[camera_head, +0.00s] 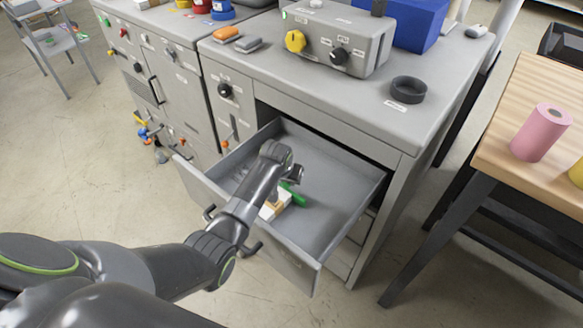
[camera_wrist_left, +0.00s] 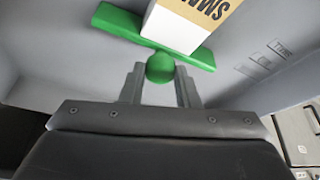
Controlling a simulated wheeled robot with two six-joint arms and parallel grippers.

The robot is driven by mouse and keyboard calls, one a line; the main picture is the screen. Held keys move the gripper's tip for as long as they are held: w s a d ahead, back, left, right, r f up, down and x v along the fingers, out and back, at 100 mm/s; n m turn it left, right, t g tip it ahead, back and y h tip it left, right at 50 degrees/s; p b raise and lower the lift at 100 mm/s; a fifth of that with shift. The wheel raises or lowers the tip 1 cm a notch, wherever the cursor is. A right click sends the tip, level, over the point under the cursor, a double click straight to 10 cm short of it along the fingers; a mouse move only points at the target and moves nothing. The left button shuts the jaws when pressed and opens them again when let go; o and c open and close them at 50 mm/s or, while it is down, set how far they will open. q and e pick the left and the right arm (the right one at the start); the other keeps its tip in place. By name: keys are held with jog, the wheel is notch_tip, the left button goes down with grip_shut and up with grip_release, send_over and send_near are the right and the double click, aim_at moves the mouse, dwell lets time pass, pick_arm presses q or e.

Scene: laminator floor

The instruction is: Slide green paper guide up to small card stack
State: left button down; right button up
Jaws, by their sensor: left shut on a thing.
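The green paper guide (camera_head: 298,196) is in the open drawer. In the left wrist view the guide is a green bar (camera_wrist_left: 116,21) with a round knob (camera_wrist_left: 160,68). The small card stack (camera_head: 270,210), white and tan, lies beside the guide in the drawer. In the left wrist view the stack (camera_wrist_left: 172,31) shows dark lettering on top and overlaps the bar; I cannot tell whether they touch. My left gripper (camera_wrist_left: 159,80) is shut on the guide's knob, with a finger on either side. The arm hides part of the drawer. My right gripper is not in view.
The grey drawer (camera_head: 335,200) has raised walls around the gripper, with bare floor right of the guide. The cabinet top above holds a control box (camera_head: 335,35) and a black ring (camera_head: 408,90). A wooden table (camera_head: 510,100) with a pink roll (camera_head: 541,132) stands right.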

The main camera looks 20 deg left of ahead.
pick_arm(q)
jog(key=shift+s+a+r, duration=0.1)
jog(key=shift+s, duration=0.15)
jog(key=shift+w, duration=0.2)
jog(key=c, duration=1.1)
grip_release()
jog(key=v, duration=1.7)
jog(key=shift+s+b, duration=0.15)
jog(key=shift+b, duration=0.15)
